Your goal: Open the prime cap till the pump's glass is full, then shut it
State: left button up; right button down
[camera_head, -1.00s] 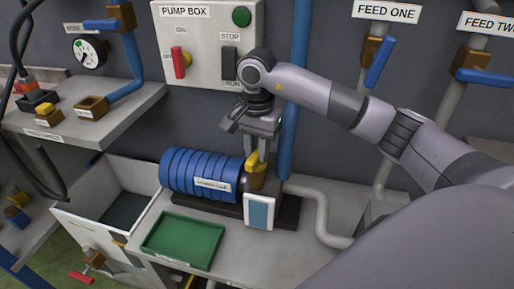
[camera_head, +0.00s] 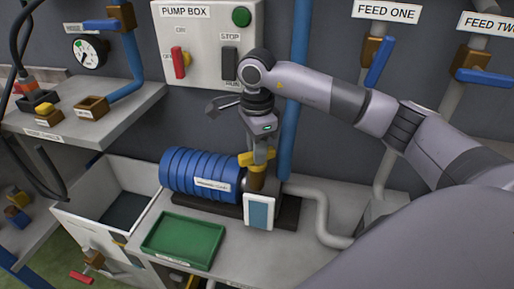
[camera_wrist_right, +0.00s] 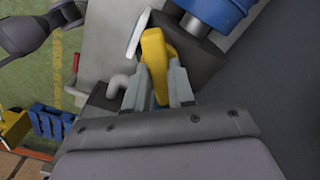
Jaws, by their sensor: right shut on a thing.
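The blue ribbed pump (camera_head: 200,172) lies on the bench with a brown neck (camera_head: 257,180) at its right end. The yellow prime cap (camera_head: 259,157) sits on top of that neck. My right gripper (camera_head: 262,150) comes down from above and is shut on the prime cap; the cap also shows between the fingers in the right wrist view (camera_wrist_right: 155,62). The pump's glass (camera_head: 260,212), a blue-grey pane in a white frame, faces front below the neck. I cannot tell its level. My left gripper is not in view.
The pump box (camera_head: 205,45) on the wall has a red lever, a green button and a dark switch. A green tray (camera_head: 183,240) lies in front of the pump. A grey pipe (camera_head: 322,205) runs right from it. A white open bin (camera_head: 90,215) stands at left.

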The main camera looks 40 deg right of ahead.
jog(key=m, duration=0.5)
jog(key=shift+r, duration=0.1)
jog(key=shift+m, duration=1.2)
jog(key=c, duration=1)
grip_release()
jog(key=shift+o, duration=0.2)
jog(key=shift+r, duration=3.55)
